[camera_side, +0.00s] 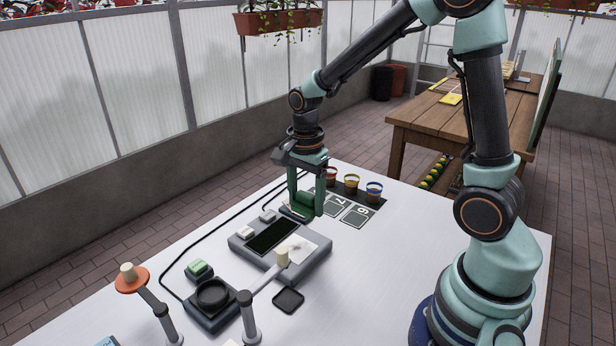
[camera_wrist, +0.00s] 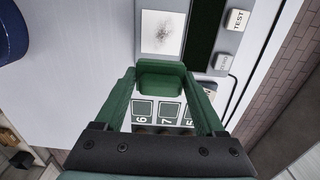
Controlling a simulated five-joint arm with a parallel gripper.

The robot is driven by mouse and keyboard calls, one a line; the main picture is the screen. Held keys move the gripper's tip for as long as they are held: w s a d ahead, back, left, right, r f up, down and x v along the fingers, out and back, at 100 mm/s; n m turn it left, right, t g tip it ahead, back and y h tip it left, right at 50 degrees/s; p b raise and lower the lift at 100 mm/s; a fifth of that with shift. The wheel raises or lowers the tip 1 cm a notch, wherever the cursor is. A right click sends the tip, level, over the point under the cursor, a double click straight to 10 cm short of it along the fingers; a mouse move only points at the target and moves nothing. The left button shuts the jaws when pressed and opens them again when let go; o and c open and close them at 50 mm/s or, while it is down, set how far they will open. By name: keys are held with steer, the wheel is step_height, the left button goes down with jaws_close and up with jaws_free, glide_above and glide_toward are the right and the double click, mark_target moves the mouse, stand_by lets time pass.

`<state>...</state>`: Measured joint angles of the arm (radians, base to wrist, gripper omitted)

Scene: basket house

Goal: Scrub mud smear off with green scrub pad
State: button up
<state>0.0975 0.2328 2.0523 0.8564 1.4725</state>
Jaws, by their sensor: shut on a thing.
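My gripper (camera_side: 306,204) is shut on the green scrub pad (camera_side: 304,198), which sits between its two fingers. In the wrist view the pad (camera_wrist: 160,76) spans the gap between the fingertips. A faint grey-brown mud smear (camera_wrist: 161,32) marks a white panel just beyond the pad in that view. In the side view the white panel (camera_side: 303,248) lies on top of a grey device (camera_side: 318,262), nearer the camera than my gripper. The pad is off the smear, near the far end of the device; I cannot tell its exact height.
The device has a dark screen (camera_side: 271,237) and light buttons (camera_side: 246,232). Numbered squares (camera_side: 354,216) and several small coloured cups (camera_side: 374,190) lie behind my gripper. A black-ringed box (camera_side: 211,295), a green button (camera_side: 199,267) and stands (camera_side: 249,316) occupy the near table. A black square pad (camera_side: 288,300) lies in front.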

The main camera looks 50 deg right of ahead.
steer(key=shift+f, duration=0.1)
stand_by(0.3)
glide_above(306, 240)
steer(key=shift+f, duration=2.95)
step_height(306, 240, down, 2)
steer(key=shift+f, duration=0.1)
steer(key=shift+w+a, duration=0.1)
steer(key=shift+a, duration=0.75)
steer(key=shift+c, duration=1.3)
steer(key=shift+a, duration=2.6)
steer(key=shift+d, duration=3.5)
steer(key=shift+r, duration=4.15)
